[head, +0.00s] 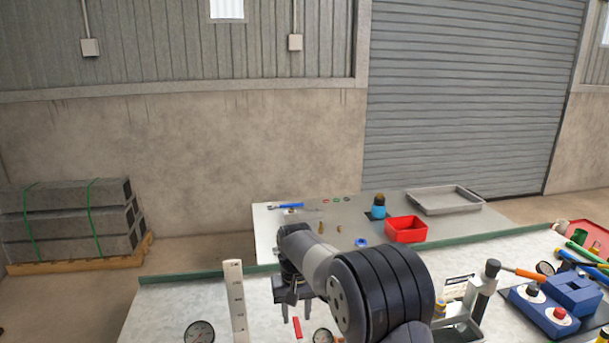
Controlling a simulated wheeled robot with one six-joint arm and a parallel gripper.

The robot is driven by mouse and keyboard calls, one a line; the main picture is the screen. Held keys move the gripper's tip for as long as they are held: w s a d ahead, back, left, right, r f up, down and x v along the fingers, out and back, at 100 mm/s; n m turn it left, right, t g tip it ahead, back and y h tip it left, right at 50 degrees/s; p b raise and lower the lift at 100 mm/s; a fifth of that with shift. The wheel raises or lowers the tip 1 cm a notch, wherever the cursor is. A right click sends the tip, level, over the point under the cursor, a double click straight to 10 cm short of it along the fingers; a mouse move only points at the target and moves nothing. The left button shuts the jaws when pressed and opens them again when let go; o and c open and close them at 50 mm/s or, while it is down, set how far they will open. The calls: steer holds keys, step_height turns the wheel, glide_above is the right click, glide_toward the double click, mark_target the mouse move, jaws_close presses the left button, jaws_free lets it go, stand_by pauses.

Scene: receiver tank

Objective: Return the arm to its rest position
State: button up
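My arm reaches up from the bottom of the head view and bends over to the left, ending above the near bench. My gripper (296,318) points down at the end of it. Its two dark fingers stand apart with a gap between them, and I see nothing held in it. A small red lever (297,328) shows just below the gap; I cannot tell how far beneath the fingertips it is. My arm hides part of the bench behind it.
A tall white scale (236,300) stands left of my gripper, beside a round gauge (199,332). A second gauge (322,336) is close on the right. A blue button box (545,310) is at right. The far table holds a red bin (406,229) and grey tray (445,200).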

step_height(320, 180, up, 9)
step_height(320, 180, down, 11)
steer(key=shift+r+p, duration=0.1)
steer(key=shift+p, duration=0.2)
steer(key=shift+d+f, duration=0.15)
steer(key=shift+f, duration=0.25)
steer(key=shift+d+r+m, duration=0.1)
steer(key=shift+d+m, duration=0.4)
steer(key=shift+m, duration=0.7)
